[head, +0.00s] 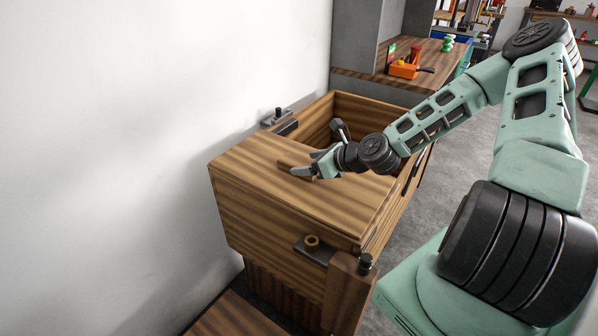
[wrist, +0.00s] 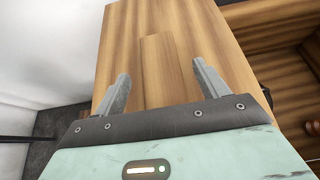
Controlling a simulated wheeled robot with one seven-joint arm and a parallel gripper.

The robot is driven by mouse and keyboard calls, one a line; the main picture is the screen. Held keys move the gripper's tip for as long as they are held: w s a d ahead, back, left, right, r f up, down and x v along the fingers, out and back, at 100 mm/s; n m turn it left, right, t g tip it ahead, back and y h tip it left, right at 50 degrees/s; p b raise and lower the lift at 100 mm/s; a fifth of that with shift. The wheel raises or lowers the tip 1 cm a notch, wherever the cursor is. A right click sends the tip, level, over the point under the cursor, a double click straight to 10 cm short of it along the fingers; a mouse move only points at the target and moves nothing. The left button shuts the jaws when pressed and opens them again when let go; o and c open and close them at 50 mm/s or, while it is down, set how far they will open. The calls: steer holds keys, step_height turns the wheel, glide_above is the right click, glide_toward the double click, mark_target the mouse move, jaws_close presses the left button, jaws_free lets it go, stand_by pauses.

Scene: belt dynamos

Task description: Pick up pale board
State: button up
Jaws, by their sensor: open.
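The pale board (wrist: 163,72) is a narrow, plain wooden piece lying on the striped wooden top of a cabinet (head: 250,165). In the wrist view it lies between my two fingers, with a gap on each side. In the head view a small end of it (head: 287,164) shows beside my fingers; the rest is hidden by my gripper. My gripper (head: 309,166) is open and low over the cabinet top. It also shows in the wrist view (wrist: 160,72), with nothing held. I cannot tell how high the fingertips are above the top.
Behind the cabinet top is an open wooden bin (head: 345,103) with raised walls. A dark bracket with a brass ring (head: 312,242) is on the near side. A white wall (head: 130,130) stands close on the left. An orange tool (head: 404,70) lies on a farther bench.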

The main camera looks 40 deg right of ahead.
steer(key=shift+x, duration=0.85)
steer(key=shift+c, duration=0.3)
steer(key=c, duration=1.5)
jaws_close()
steer(key=shift+r, duration=0.15)
